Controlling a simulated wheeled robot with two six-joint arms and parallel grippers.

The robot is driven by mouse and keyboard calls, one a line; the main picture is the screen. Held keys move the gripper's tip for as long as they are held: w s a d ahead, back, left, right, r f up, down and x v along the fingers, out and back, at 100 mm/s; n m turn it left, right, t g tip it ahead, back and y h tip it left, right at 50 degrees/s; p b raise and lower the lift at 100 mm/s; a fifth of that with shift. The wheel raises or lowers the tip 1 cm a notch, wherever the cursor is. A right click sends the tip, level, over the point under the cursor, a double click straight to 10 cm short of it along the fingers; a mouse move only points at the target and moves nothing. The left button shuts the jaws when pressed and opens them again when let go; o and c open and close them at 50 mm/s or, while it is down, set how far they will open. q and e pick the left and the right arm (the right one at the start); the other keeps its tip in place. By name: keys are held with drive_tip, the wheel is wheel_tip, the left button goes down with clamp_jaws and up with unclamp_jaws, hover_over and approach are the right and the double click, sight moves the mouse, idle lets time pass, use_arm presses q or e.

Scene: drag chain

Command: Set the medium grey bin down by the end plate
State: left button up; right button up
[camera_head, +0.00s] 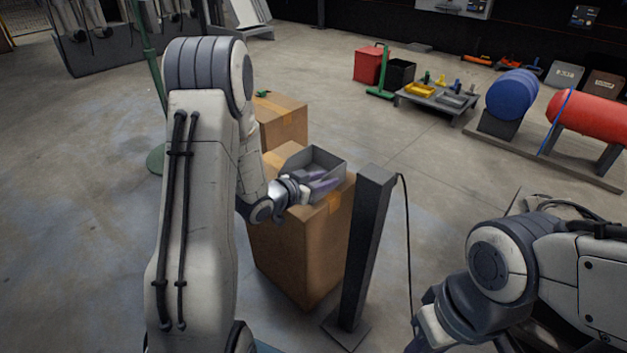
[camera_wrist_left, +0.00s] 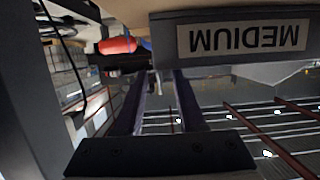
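The medium grey bin (camera_head: 322,158) sits on top of a tall cardboard box (camera_head: 300,258) in the head view. In the left wrist view its wall (camera_wrist_left: 164,45) carries an upside-down MEDIUM label. My left gripper (camera_head: 318,180) reaches over the near side of the bin. In the left wrist view its two fingers (camera_wrist_left: 162,75) are spread apart, tips at the bin's edge, with nothing visible between them. My right gripper (camera_head: 414,345) is mostly cut off at the bottom edge of the head view. I cannot tell which thing is the end plate.
A dark post (camera_head: 368,240) with a flat foot and a hanging cable stands right beside the box. A second cardboard box (camera_head: 282,120) stands behind. Open floor lies between.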

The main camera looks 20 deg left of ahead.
use_arm(q)
drive_tip(key=x, duration=0.2)
drive_tip(key=shift+w+f, duration=0.1)
drive_tip(key=shift+w, duration=0.15)
clamp_jaws()
idle(1.2)
